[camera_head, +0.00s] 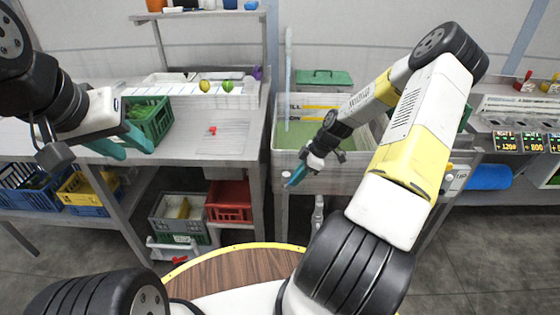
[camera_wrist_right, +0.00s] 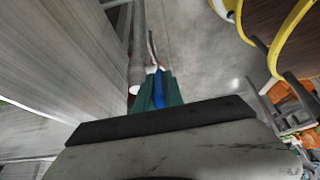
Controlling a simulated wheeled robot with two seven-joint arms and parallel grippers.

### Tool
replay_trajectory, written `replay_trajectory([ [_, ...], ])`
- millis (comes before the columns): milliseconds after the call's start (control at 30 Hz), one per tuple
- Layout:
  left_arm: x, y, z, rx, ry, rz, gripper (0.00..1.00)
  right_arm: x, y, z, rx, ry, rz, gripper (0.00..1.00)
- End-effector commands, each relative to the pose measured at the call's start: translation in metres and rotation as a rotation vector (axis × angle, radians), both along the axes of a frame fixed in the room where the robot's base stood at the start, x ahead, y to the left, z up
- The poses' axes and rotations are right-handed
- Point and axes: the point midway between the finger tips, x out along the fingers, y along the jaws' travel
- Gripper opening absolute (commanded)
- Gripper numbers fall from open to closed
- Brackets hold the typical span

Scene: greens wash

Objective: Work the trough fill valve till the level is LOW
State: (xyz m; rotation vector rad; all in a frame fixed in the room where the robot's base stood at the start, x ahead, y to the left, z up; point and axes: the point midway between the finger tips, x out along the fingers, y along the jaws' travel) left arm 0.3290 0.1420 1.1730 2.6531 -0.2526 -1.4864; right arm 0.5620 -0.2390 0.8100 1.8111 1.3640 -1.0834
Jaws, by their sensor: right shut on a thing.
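The trough (camera_head: 275,157) stands at the centre in the head view, with green water (camera_head: 288,136) in it. Yellow marking bands (camera_head: 310,113) run along its back wall, and the water surface lies below them. Their lettering is only partly readable. My right gripper (camera_head: 293,180) is at the trough's front, shut on a blue valve handle (camera_wrist_right: 158,88). In the right wrist view the handle sits between the teal fingers, beside a grey pipe (camera_wrist_right: 138,55). The fingers hide part of the handle. My left gripper (camera_head: 139,150) is open and empty over the left bench.
A green crate (camera_head: 152,122) stands on the left bench (camera_head: 190,148), with a small red item (camera_head: 212,131) to its right. Crates stand under the bench, including a red one (camera_head: 229,203). A green box (camera_head: 325,77) sits behind the trough. My right arm covers the trough's right side.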

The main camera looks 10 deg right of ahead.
Motion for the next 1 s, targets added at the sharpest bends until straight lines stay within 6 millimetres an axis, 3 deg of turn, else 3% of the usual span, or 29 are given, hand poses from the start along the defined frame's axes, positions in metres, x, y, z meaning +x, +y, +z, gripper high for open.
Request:
replay_trajectory([
  [500, 0.0, 0.0, 0.0, 0.0, 0.0, 0.0, 0.36, -0.006, -0.029, -0.027, 0.454, -0.133, -0.014, 0.0],
  [1000, 0.0, 0.0, 0.0, 0.0, 0.0, 0.0, 0.36, -0.01, -0.04, -0.059, 0.861, -0.25, -0.009, 0.0],
])
